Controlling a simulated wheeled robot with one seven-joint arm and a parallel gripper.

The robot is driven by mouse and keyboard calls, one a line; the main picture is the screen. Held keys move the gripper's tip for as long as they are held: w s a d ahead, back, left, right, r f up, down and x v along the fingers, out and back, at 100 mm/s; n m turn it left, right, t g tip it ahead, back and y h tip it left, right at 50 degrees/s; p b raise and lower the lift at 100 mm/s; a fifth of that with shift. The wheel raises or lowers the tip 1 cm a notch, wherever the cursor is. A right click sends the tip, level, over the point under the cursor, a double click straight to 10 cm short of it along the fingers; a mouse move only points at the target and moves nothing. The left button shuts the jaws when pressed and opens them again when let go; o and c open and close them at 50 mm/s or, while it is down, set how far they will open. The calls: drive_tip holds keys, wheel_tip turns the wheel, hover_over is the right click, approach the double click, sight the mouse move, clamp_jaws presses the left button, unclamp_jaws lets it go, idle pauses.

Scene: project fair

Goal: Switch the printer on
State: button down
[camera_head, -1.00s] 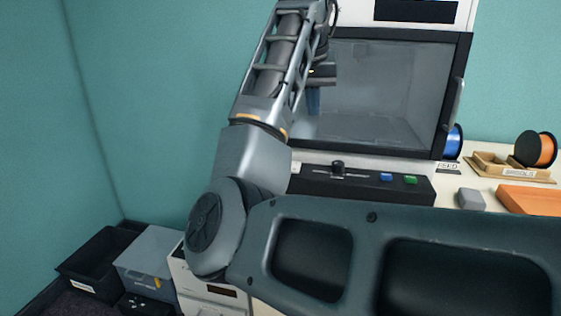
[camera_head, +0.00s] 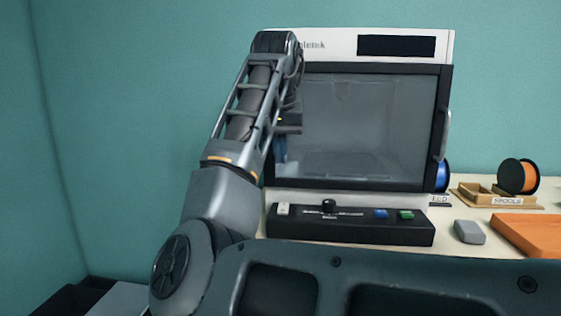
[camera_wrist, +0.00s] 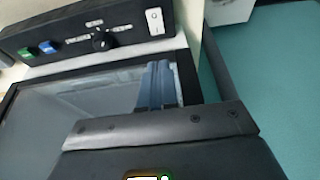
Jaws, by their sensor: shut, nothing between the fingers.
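The printer (camera_head: 350,180) is a white and black cabinet with a large window, a handle at its right and a dark display (camera_head: 396,46) on top. Its black control panel (camera_head: 350,232) lies below the window, with a black knob (camera_head: 329,206), a blue button (camera_head: 380,214) and a green button (camera_head: 405,215). A white rocker switch (camera_head: 284,209) sits at the panel's left end; the wrist view shows it (camera_wrist: 155,22) too, with faint marks. My gripper (camera_wrist: 158,84) is shut and empty, in front of the window's left part, above and apart from the switch.
On the bench right of the panel are a grey block (camera_head: 469,232), an orange object (camera_head: 532,235), a spool tray (camera_head: 490,199) and an orange spool (camera_head: 518,176). A blue spool (camera_head: 442,176) stands beside the printer. My arm covers the lower left.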

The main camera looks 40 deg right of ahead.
sight(282, 206)
drive_tip(key=x, duration=0.4)
drive_tip(key=b+x, duration=0.1)
drive_tip(key=x, duration=0.6)
drive_tip(key=shift+s+a+f, duration=0.15)
drive_tip(key=shift+a+f, duration=0.15)
drive_tip(key=shift+f, duration=0.15)
drive_tip(key=shift+s+d, duration=0.1)
drive_tip(key=shift+s+a+p, duration=0.4)
drive_tip(key=shift+a+p, duration=0.05)
drive_tip(key=shift+a, duration=0.2)
drive_tip(key=shift+r, duration=0.1)
